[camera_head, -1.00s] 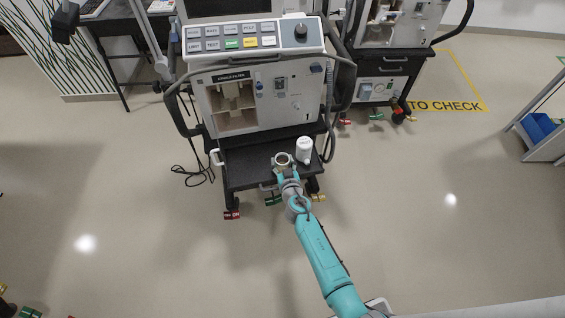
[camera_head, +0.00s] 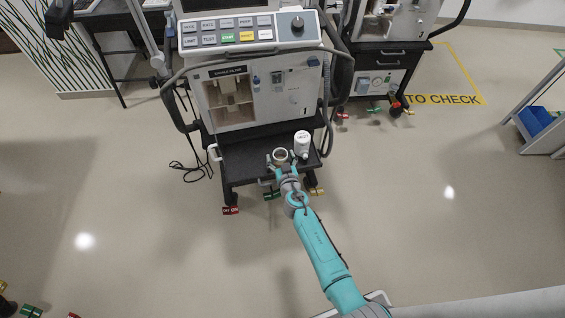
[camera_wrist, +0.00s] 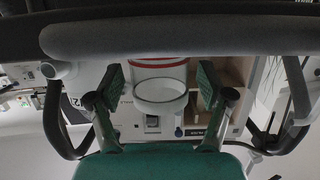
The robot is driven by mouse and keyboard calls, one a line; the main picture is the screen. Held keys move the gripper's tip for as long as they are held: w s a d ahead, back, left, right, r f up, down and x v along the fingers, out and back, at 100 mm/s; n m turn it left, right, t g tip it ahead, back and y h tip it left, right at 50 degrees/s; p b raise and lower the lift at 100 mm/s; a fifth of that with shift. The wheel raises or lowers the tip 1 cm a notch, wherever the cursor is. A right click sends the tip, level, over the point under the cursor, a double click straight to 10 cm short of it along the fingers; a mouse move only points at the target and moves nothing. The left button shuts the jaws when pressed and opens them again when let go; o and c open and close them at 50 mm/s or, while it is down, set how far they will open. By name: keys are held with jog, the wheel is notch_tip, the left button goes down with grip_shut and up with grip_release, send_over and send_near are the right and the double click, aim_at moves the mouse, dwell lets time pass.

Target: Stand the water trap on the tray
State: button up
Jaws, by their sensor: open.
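The water trap appears to be the clear, open-topped cup with a red band (camera_wrist: 160,88) in the wrist view, which is upside down. In the head view it is a pale ring (camera_head: 280,155) above the black tray (camera_head: 240,164) of the front ventilator cart, near the tray's front edge. It looks upright and seems to rest on the tray, though its base contact is hidden. My gripper (camera_head: 282,162) is open, with one finger on each side of the cup; the wrist view (camera_wrist: 159,88) shows gaps on both sides.
A white canister (camera_head: 302,143) stands on the tray just right of the cup. The ventilator (camera_head: 262,90) with an open compartment rises behind. A hose hangs at the tray's right side. A second cart (camera_head: 380,75) stands behind right. The floor in front is clear.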

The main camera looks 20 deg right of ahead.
jog(key=shift+r, duration=0.1)
jog(key=v, duration=1.2)
jog(key=shift+s+r, duration=0.1)
jog(key=s+r+n+y, duration=0.1)
jog(key=s+r+y, duration=0.15)
jog(key=s, duration=2.15)
jog(key=s+d+r, duration=0.1)
jog(key=s+r, duration=1.5)
jog(key=r, duration=0.3)
jog(key=shift+s+r+h, duration=0.25)
jog(key=shift+s+h, duration=0.05)
jog(key=shift+h, duration=0.15)
